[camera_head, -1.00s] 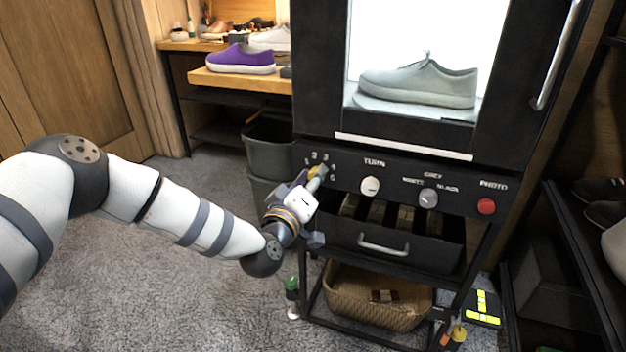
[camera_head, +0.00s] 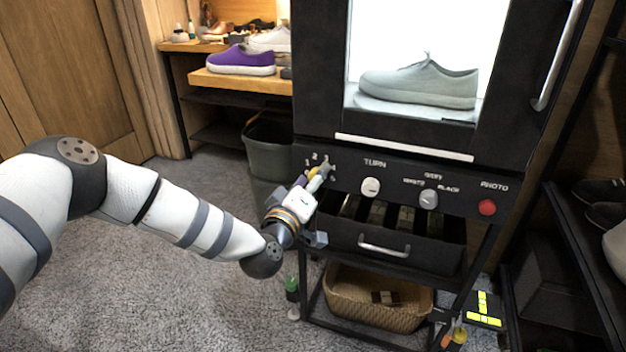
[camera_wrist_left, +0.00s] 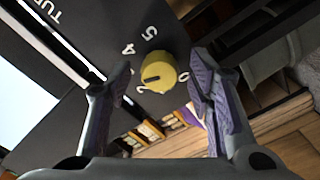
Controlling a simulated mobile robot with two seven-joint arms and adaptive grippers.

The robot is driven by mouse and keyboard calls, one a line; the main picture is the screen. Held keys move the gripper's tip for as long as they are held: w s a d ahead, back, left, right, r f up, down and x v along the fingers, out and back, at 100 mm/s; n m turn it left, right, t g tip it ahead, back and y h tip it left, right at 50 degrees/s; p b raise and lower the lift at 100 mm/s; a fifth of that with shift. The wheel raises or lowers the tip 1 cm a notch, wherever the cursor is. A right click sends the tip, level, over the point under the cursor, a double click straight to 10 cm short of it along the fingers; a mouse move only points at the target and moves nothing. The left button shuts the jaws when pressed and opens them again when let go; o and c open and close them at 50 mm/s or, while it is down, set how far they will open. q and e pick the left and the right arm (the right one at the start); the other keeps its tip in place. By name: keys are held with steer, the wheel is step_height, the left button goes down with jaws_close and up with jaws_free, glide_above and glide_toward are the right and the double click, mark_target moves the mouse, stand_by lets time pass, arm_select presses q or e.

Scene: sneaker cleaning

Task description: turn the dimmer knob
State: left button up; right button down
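The dimmer knob (camera_wrist_left: 158,72) is a round yellow knob with a dark pointer line, on a black panel with white numbers around it. It also shows in the head view (camera_head: 313,172), at the left end of the control panel, partly covered by my gripper. My left gripper (camera_head: 322,174) is at this knob. In the left wrist view its two purple-padded fingers (camera_wrist_left: 161,62) are spread, one on each side of the knob, with gaps between pads and knob. How deep the knob sits between them is unclear. My right gripper is not in view.
On the panel, a white TURN knob (camera_head: 370,187), a grey knob (camera_head: 428,199) and a red PHOTO button (camera_head: 487,207) lie to the right. An open drawer (camera_head: 385,245) juts out below. A grey shoe (camera_head: 420,84) stands in the lit cabinet above.

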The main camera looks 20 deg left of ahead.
arm_select(q)
steer(key=s, duration=1.2)
steer(key=shift+a, duration=0.2)
